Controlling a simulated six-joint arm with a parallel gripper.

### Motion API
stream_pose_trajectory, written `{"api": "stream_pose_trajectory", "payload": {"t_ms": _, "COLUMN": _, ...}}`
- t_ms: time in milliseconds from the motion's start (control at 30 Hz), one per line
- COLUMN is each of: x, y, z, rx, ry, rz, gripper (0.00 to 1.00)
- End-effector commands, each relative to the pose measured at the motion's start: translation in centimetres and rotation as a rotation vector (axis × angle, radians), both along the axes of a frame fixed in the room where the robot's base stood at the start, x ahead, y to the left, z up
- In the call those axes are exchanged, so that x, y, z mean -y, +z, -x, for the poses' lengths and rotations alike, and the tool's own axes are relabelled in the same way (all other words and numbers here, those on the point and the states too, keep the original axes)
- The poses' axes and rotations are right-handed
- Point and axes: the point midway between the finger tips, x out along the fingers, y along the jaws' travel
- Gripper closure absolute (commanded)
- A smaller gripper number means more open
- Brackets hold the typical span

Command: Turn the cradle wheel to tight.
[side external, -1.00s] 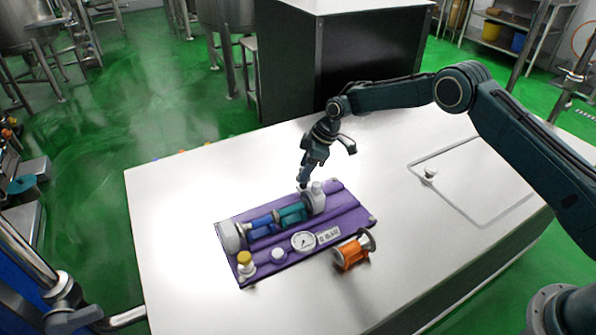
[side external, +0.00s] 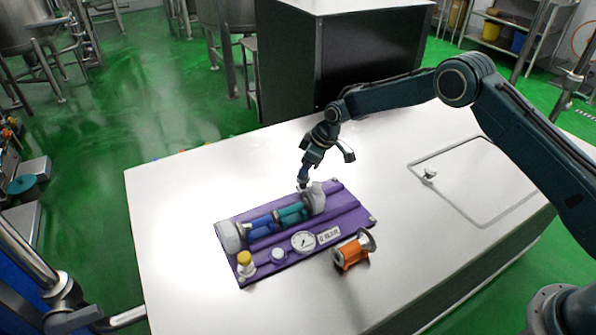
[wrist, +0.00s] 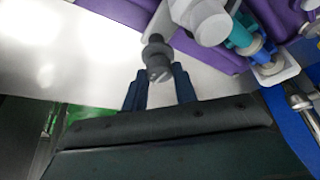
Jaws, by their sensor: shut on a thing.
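A purple board (side external: 350,213) lies on the white table and carries the cradle, with blue and teal cylinders (side external: 291,215) between light grey end pieces. The wheel (side external: 314,201) is the grey part at the cradle's far right end; it also shows in the wrist view (wrist: 205,20). A dark grey knob (wrist: 157,58) sits on a light arm beside it. My gripper (side external: 302,184) is at this end of the cradle. In the wrist view its two blue fingers (wrist: 160,78) are shut on the knob, one on each side. The exact finger contact is partly hidden.
A round white gauge (side external: 303,241) and a label plate are on the board's near side. A yellow-topped piece (side external: 245,262) is at its near left corner. An orange spool (side external: 352,252) stands just off the near edge. The table (side external: 180,220) is clear at left.

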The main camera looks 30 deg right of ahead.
Motion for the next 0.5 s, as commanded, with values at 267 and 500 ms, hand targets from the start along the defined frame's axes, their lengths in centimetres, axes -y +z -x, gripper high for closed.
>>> {"api": "stream_pose_trajectory", "payload": {"t_ms": 267, "x": -0.03, "y": 0.06, "z": -0.03, "rx": 0.001, "ry": 0.0, "rz": -0.001, "gripper": 0.5}}
{"api": "stream_pose_trajectory", "payload": {"t_ms": 500, "x": -0.01, "y": 0.05, "z": -0.02, "rx": 0.0, "ry": 0.001, "rz": -0.001, "gripper": 0.5}}
